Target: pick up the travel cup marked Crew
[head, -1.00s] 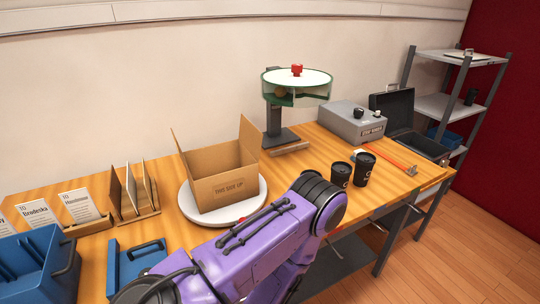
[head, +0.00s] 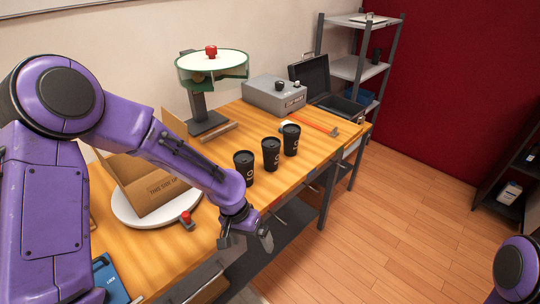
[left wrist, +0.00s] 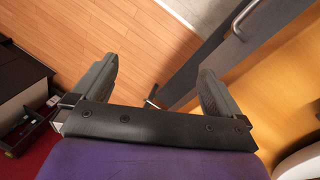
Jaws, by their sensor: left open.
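Three black lidded travel cups stand upright in a row near the table's front edge in the head view: a near one (head: 243,168), a middle one (head: 271,155) and a far one (head: 290,141). Each has a small pale marking too small to read, so I cannot tell which says Crew. My left gripper (head: 247,241) is open and empty, just beyond the table's front edge and nearer me than the cups. In the left wrist view its spread fingers (left wrist: 157,88) have nothing between them, and no cup shows there. My right gripper is not in view.
A cardboard box (head: 152,190) sits on a white turntable (head: 133,213) left of the cups, partly behind my left arm. A green-rimmed round stand (head: 212,70), a grey box (head: 274,97) and a dark open case (head: 333,100) stand farther back. Floor right of the table is clear.

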